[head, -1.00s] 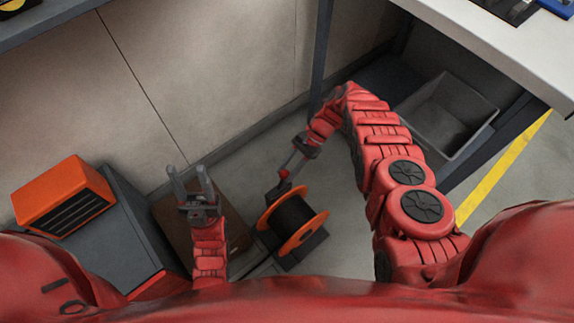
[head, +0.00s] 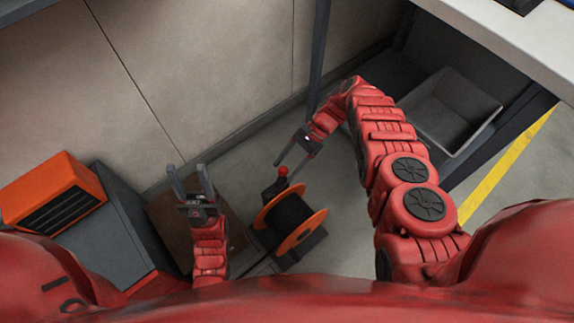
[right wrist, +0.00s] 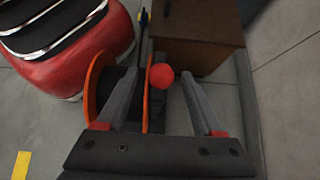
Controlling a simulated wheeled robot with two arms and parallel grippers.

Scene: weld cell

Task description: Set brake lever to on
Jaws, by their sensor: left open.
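The brake lever has a red ball knob (head: 283,171) above a dark mount beside the cable spool (head: 318,219), a black reel with orange flanges. Which setting it is in cannot be told. My right gripper (head: 288,165) is at the knob with its fingers apart. In the right wrist view, the knob (right wrist: 162,79) shows between the tips of the open right gripper (right wrist: 163,92); whether they touch it is unclear. My left gripper (head: 190,174) is open and empty, left of the spool over a brown box.
The brown box (head: 165,213) stands by the wall. An orange unit (head: 50,190) sits on a grey cabinet (head: 98,239) at the left. A grey bin (head: 478,100) lies under the workbench (head: 505,42). Bare floor shows between spool and wall.

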